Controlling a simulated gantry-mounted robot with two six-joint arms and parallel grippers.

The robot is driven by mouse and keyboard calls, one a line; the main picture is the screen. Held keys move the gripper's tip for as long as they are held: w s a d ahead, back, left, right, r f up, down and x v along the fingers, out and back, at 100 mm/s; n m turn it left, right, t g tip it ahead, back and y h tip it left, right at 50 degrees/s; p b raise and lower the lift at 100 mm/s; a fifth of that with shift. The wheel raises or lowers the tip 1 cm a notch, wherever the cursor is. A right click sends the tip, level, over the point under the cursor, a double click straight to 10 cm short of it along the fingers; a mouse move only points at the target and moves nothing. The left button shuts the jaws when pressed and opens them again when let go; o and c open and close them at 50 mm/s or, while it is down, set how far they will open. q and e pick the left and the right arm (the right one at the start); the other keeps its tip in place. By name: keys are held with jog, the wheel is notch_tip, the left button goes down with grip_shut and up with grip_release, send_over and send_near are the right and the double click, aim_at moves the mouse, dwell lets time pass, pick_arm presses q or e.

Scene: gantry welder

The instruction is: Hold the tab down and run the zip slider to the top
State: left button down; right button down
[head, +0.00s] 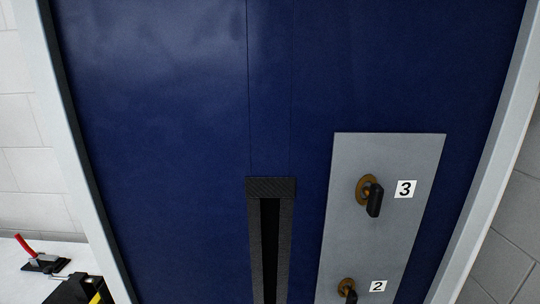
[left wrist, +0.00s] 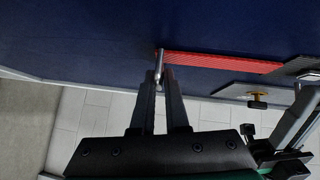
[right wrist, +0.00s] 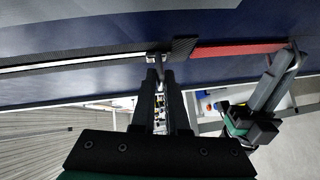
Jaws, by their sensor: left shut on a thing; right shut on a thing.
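A dark zip strip (head: 284,240) with an open slot runs down the blue sheet. In the right wrist view, my right gripper (right wrist: 160,78) is shut on a small metal slider (right wrist: 154,59) at one end of this strip (right wrist: 70,62). A red ribbed tab (right wrist: 235,49) extends from that end; it also shows in the left wrist view (left wrist: 220,63). My left gripper (left wrist: 158,82) is shut on a small metal piece (left wrist: 159,62) at the tab's free end. Neither gripper shows in the head view.
A grey plate (head: 385,155) with knobs numbered 3 (head: 373,195) and 2 (head: 347,290) stands right of the zip. A pale frame (head: 95,200) edges the blue sheet. A bench (head: 15,262) with a red-handled clamp (head: 40,258) is at lower left.

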pick_arm(q)
jog(key=shift+f, duration=0.1)
pick_arm(e)
jog(key=shift+f, duration=0.2)
pick_arm(q)
jog(key=shift+s, duration=0.15)
pick_arm(e)
jog(key=shift+r, duration=16.3)
jog(key=shift+c, duration=2.4)
grip_release()
